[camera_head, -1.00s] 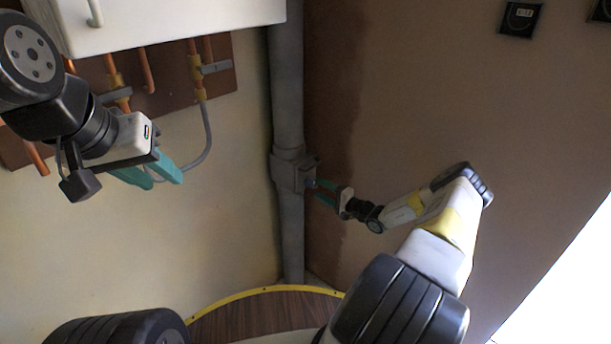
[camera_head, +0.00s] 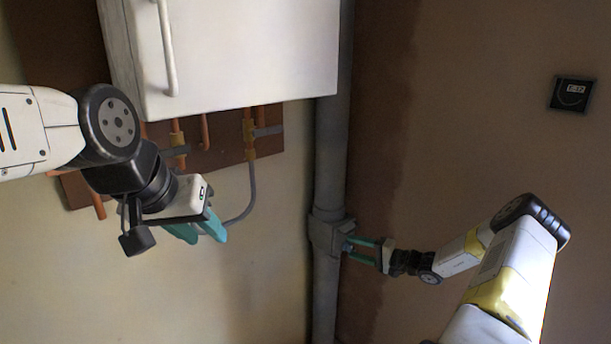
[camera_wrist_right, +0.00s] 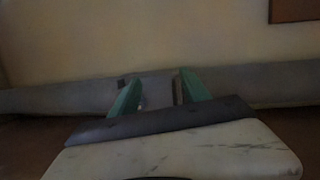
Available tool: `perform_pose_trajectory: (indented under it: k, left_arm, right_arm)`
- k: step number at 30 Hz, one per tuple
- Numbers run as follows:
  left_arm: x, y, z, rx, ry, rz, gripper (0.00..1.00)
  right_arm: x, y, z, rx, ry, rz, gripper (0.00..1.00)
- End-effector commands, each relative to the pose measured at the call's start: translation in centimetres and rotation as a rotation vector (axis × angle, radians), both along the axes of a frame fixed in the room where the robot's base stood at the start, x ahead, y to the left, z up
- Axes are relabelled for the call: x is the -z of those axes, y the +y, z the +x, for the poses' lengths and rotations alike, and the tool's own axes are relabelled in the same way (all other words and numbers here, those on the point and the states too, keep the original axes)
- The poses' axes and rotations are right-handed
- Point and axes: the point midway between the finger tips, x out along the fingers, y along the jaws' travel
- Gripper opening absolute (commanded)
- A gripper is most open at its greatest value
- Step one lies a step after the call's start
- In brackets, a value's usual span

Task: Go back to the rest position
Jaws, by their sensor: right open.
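My left gripper (camera_head: 207,238) hangs in front of the pale wall in the head view, below the white cabinet. Its teal fingers look apart, with nothing between them. My right gripper (camera_head: 356,250) is at the grey pipe's collar (camera_head: 322,236) in the head view. Its teal fingers are open and point left at a small fitting on the collar. In the right wrist view the fingers (camera_wrist_right: 156,92) stand either side of the grey collar block (camera_wrist_right: 157,88); contact cannot be told.
A white cabinet (camera_head: 240,50) with a handle hangs above my left gripper. Copper pipes (camera_head: 178,140) and a brown board (camera_head: 222,150) are under it. The vertical grey pipe (camera_head: 327,150) runs down the corner. A small dark thermostat (camera_head: 572,94) is on the brown right wall, otherwise bare.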

Motion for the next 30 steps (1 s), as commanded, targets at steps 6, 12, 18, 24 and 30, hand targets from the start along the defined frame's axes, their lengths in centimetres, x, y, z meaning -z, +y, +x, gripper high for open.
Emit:
perform_pose_trajectory:
  k: [6, 12, 18, 24, 30]
  left_arm:
    - [0.0, 0.0, 0.0, 0.0, 0.0, 0.0, 0.36]
    - [0.0, 0.0, 0.0, 0.0, 0.0, 0.0, 0.36]
    - [0.0, 0.0, 0.0, 0.0, 0.0, 0.0, 0.36]
    - [0.0, 0.0, 0.0, 0.0, 0.0, 0.0, 0.36]
    - [0.0, 0.0, 0.0, 0.0, 0.0, 0.0, 0.36]
  right_arm:
    - [-7.6, 5.2, -3.1, -0.247, 0.053, -0.201, 0.55]
    - [-13.4, 8.4, -7.3, -0.4, 0.106, -0.402, 0.55]
    - [-18.7, 10.2, -12.2, -0.483, 0.147, -0.614, 0.55]
    - [-23.6, 10.9, -17.4, -0.499, 0.164, -0.82, 0.55]
    - [-27.8, 10.8, -22.8, -0.458, 0.152, -1.001, 0.55]
